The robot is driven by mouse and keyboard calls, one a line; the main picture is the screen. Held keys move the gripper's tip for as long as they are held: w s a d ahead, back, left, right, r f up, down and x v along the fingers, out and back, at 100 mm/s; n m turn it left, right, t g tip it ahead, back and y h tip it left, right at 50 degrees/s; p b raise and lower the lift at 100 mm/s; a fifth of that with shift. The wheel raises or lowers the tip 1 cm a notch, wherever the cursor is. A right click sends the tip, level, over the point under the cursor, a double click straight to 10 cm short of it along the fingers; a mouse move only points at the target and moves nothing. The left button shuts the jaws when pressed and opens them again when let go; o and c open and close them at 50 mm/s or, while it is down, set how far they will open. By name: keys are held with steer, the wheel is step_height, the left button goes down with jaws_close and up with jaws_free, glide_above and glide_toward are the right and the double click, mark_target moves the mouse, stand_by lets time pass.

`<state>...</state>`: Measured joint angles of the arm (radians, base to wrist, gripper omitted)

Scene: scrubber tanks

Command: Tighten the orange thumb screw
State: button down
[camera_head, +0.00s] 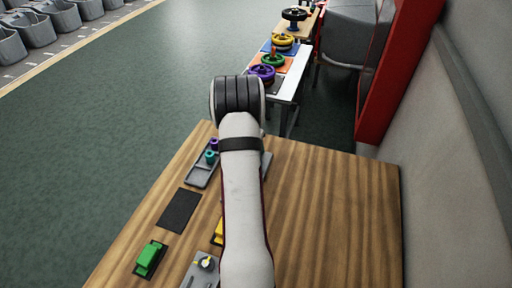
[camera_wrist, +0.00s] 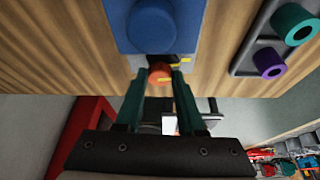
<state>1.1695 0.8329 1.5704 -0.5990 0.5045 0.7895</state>
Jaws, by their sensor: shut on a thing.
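The orange thumb screw (camera_wrist: 160,74) shows in the wrist view as a small round head between the tips of my gripper (camera_wrist: 158,81). The two dark teal fingers stand on either side of it, shut on it. Beside the screw is a small dark part with yellow marks (camera_wrist: 179,62). A large blue block with a round blue knob (camera_wrist: 165,24) sits just above the screw in the picture. In the head view my own arm hides the gripper, the screw and the blue block.
A grey holder (camera_wrist: 250,55) with a teal ring (camera_wrist: 295,24) and a purple ring (camera_wrist: 270,65) lies to the right. In the head view, a green block (camera_head: 150,258), a dark pad (camera_head: 179,210) and a yellow-and-white knob (camera_head: 206,263) are on the wooden table (camera_head: 340,215). Its right side is clear.

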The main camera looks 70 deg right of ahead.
steer(key=shift+w+m+g, duration=0.15)
steer(key=shift+m+g, duration=0.15)
steer(key=shift+m, duration=0.4)
steer(key=shift+r, duration=0.1)
steer(key=c, duration=0.5)
jaws_free()
steer(key=v, duration=1.5)
steer(key=shift+r, duration=0.4)
steer(key=shift+d, duration=0.1)
